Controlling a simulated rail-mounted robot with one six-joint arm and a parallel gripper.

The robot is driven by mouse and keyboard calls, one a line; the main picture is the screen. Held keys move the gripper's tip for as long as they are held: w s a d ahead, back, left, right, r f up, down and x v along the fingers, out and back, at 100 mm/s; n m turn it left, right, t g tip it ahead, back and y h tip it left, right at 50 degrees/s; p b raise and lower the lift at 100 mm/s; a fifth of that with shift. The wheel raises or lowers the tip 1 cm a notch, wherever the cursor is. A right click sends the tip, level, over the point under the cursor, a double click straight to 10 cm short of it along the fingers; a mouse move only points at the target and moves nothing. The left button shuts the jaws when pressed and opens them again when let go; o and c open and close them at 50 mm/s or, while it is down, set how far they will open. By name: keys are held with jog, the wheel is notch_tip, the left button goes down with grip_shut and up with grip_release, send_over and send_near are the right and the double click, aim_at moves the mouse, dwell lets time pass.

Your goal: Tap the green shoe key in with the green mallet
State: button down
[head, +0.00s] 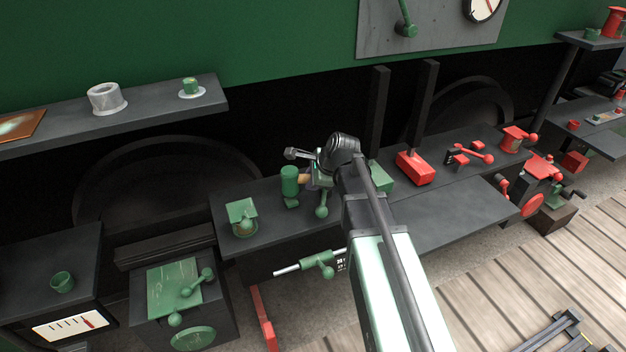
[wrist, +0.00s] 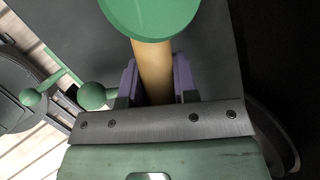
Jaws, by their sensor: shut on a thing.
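The green mallet has a green cylindrical head (head: 290,183) and a pale wooden handle (head: 304,179). My gripper (head: 312,180) is shut on the handle, above the middle dark bench. In the wrist view the mallet head (wrist: 150,14) is at the top, and the handle (wrist: 153,68) runs down between the purple-grey fingers of my gripper (wrist: 156,84). A green ball-ended part (head: 321,211) is just below my gripper; green balls (wrist: 92,95) also show left of the fingers in the wrist view. I cannot tell which green part is the shoe key; my arm hides some of the bench.
A green block with a round part (head: 242,217) sits on the bench left of the mallet. A green-handled rod (head: 318,262) sticks out below the bench front. A red box (head: 415,168) and red levers (head: 470,153) are to the right. A shelf (head: 150,117) overhangs at upper left.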

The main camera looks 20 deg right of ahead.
notch_tip(320, 180, up, 5)
jog(key=p, duration=0.5)
notch_tip(320, 180, up, 11)
jog(key=p, duration=1.1)
